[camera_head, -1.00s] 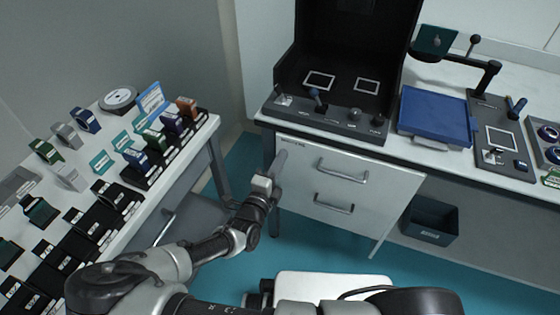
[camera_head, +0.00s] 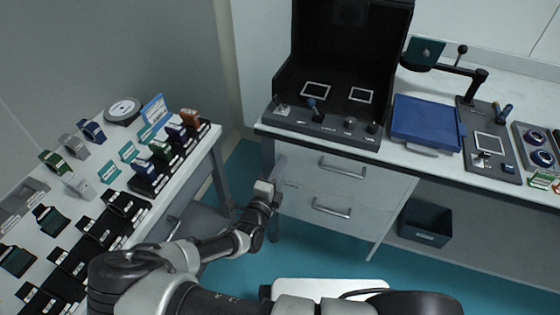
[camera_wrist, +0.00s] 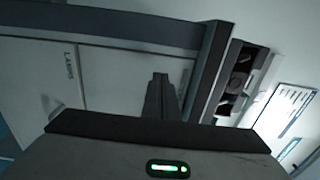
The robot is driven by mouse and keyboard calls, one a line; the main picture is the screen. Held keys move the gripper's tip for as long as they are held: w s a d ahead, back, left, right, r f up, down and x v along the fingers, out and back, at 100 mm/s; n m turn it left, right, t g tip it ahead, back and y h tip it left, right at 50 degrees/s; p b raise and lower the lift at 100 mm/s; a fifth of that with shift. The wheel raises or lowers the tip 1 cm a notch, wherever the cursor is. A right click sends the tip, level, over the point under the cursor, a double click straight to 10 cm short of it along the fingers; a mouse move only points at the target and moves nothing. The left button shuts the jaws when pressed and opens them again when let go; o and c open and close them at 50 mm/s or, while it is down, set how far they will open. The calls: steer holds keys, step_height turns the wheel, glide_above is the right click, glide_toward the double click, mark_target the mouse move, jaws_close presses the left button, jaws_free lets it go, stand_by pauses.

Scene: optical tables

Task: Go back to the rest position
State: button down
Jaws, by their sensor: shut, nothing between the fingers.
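My gripper (camera_head: 279,168) is at the end of my arm, in front of the white drawer cabinet (camera_head: 298,190) under the right-hand bench. I cannot tell the exact gap between the fingertips and the cabinet.
The left table (camera_head: 128,238) holds several coloured blocks and black holders. The right bench carries a black booth (camera_head: 350,50), a blue tray (camera_head: 427,118) and a control panel (camera_head: 488,165). A dark bin (camera_head: 426,222) sits under the bench. Teal floor (camera_head: 240,170) shows between the tables.

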steer(key=p+v, duration=0.1)
steer(key=v, duration=1)
steer(key=shift+w, duration=0.15)
steer(key=s+d+r+m+g, duration=0.5)
steer(key=d+r+m+g, duration=0.4)
steer(key=m, duration=0.9)
steer(key=s+d+r+m+g, duration=0.4)
steer(key=d+r+m+g, duration=0.55)
steer(key=m, duration=0.75)
steer(key=s+r+m+t+y, duration=0.3)
steer(key=s+r+m, duration=0.1)
steer(key=r+m, duration=0.4)
steer(key=s+r+m+t+y, duration=0.3)
steer(key=s+r+m+t, duration=0.1)
steer(key=r+m, duration=0.4)
step_height(320, 180, up, 21)
steer(key=p, duration=2)
steer(key=shift+d+n+p, duration=0.3)
steer(key=shift+d+p, duration=0.05)
